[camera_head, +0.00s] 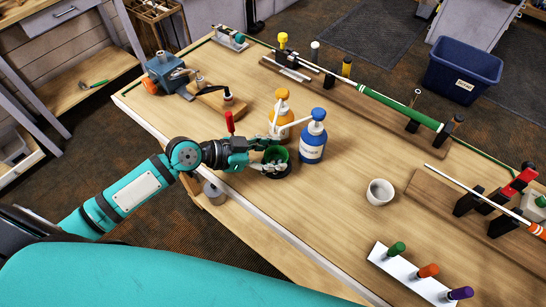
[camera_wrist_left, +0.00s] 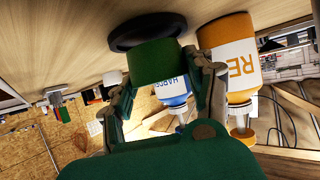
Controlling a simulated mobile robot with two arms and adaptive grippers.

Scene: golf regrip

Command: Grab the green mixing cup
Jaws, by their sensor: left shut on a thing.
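The green mixing cup (camera_head: 276,154) stands on the workbench near its front edge, beside the pump bottles. My left gripper (camera_head: 264,159) reaches in from the left at cup height, with its fingers around the cup. In the left wrist view the green cup (camera_wrist_left: 155,62) sits between the two fingers of the gripper (camera_wrist_left: 160,78), which is shut on it. A dark round base (camera_wrist_left: 147,28) shows at the cup's bottom against the bench top; I cannot tell whether the cup is lifted. The gripper hides part of the cup. My right gripper is not in view.
A blue-labelled bottle (camera_head: 312,145) and an orange-capped bottle (camera_head: 281,122) stand close to the cup. A white bowl (camera_head: 380,191), a white rack (camera_head: 402,277) and a clamped club with a green grip (camera_head: 400,106) are farther right. The bench middle is clear.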

